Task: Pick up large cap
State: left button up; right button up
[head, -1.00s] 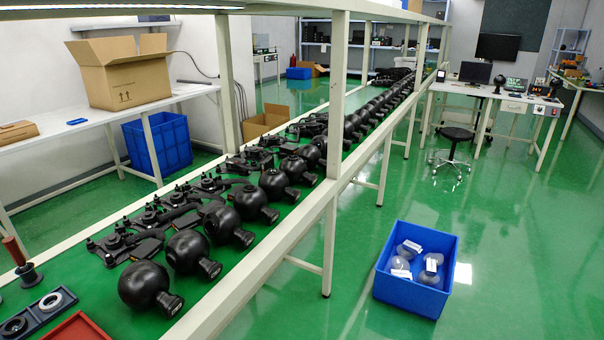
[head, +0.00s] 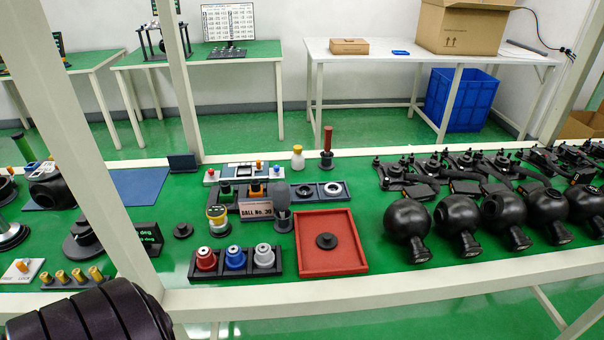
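I cannot tell for certain which part is the large cap. A round black cap-like disc with a raised middle (head: 326,241) lies in a square red tray (head: 349,264) on the green bench. A smaller black disc (head: 183,230) lies on the bench to the left. A wider dark conical piece (head: 84,239) stands further left, partly behind the white post. Ring-shaped parts (head: 333,189) sit in a dark blue holder at the back. Neither gripper shows. A dark ribbed rounded shape at the bottom left may be part of my arm; no fingers show there.
A rack with red, blue and grey knobs (head: 235,259) stands left of the red tray. A "BALL No. 30" sign (head: 256,209) is behind it. Several black balls with necks (head: 407,221) line the right. The white post (head: 75,120) and front rail (head: 400,290) bound the bench.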

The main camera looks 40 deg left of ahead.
aim_at(326, 240)
jog(key=i+j+u, duration=0.1)
jog(key=u, duration=1.05)
jog(key=i+l+u, duration=0.1)
jog(key=l+u, duration=0.6)
jog(key=u, duration=0.15)
